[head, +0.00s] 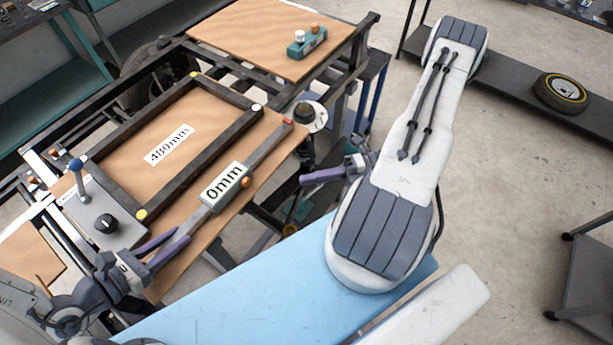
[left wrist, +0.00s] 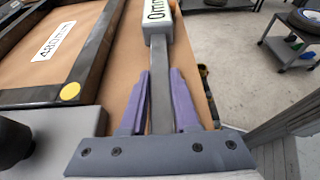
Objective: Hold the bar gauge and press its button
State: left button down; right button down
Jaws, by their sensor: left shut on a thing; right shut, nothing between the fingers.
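The bar gauge (head: 208,197) is a long grey bar with a white display reading 0mm and an orange button (head: 246,182) on the display's right side. Its bar also shows in the left wrist view (left wrist: 159,85). My left gripper (head: 178,239) is shut on the near end of the bar, with one purple finger on each side. The gauge lies along the right side of a dark rectangular frame (head: 185,165) marked 480mm. My right gripper (head: 304,180) is shut and empty, to the right of the button and apart from it.
The frame rests on a brown board, with a grey block carrying a blue-knobbed lever (head: 77,180) and black knob at its left. A second brown board (head: 270,40) behind holds a small green device (head: 307,41). A light blue surface (head: 255,285) lies in front.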

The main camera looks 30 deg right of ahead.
pick_arm(q)
jog(key=c, duration=0.6)
grip_release()
jog(key=shift+o, duration=0.2)
jog(key=shift+a+r, duration=0.1)
